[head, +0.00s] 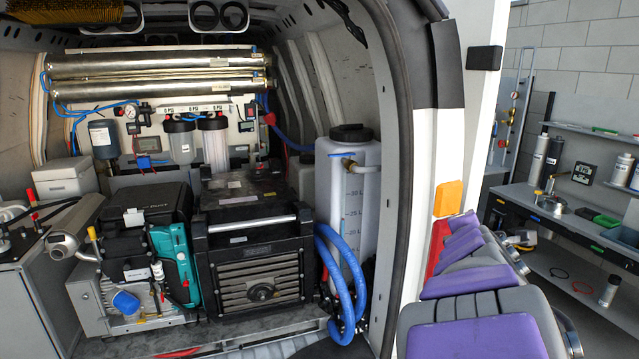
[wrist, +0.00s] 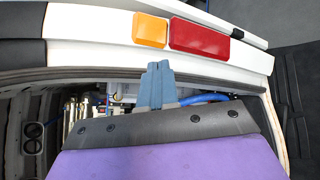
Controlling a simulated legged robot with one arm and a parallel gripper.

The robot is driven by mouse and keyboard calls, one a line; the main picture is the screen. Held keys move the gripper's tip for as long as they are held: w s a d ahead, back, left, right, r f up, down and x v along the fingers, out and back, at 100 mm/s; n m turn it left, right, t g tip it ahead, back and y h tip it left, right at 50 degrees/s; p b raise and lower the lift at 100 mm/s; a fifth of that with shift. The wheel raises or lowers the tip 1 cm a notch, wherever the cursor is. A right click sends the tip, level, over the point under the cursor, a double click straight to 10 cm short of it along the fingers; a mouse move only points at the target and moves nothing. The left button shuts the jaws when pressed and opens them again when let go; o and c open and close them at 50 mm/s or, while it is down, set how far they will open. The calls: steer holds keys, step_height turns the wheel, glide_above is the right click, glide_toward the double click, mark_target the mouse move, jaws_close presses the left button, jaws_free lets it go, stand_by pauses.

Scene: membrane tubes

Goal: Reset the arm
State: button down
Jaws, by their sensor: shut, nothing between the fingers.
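Two long shiny metal membrane tubes, an upper one (head: 155,63) and a lower one (head: 155,88), lie across the back of the van's interior, high up in the head view. My gripper (wrist: 157,72) shows in the wrist view as two blue-grey fingers pressed together with nothing between them. It is beside the van's rear door frame, below the orange and red lights in that picture. In the head view my grey and purple arm reaches along the right door edge, and I cannot make out the fingers there. The gripper is well apart from the tubes.
The white door frame (head: 437,170) with an orange light (head: 448,198) stands close beside my arm. Inside are a white tank (head: 350,200), blue hoses (head: 340,285) and a black case (head: 258,262). A workbench (head: 560,215) stands at the right.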

steer(key=s+a+f+m+g+y+b, duration=0.1)
steer(key=s+a+f+m+g, duration=0.1)
steer(key=s+f+m+g, duration=0.95)
steer(key=s+a+f+m+g+y, duration=0.1)
steer(key=s+a+f, duration=0.3)
steer(key=s, duration=0.6)
steer(key=s+a+f+m+g+y+b, duration=0.1)
steer(key=s+a+f+m, duration=0.3)
steer(key=s, duration=0.7)
steer(key=s+a+f+m+g+y+b, duration=0.1)
steer(key=s+a+f, duration=0.4)
steer(key=s, duration=0.5)
steer(key=shift+s+a+f+m+g+y, duration=0.15)
steer(key=shift+a+f+m+g+y, duration=0.4)
steer(key=shift+y, duration=0.55)
steer(key=c, duration=1.8)
jaws_free()
steer(key=shift+r, duration=0.15)
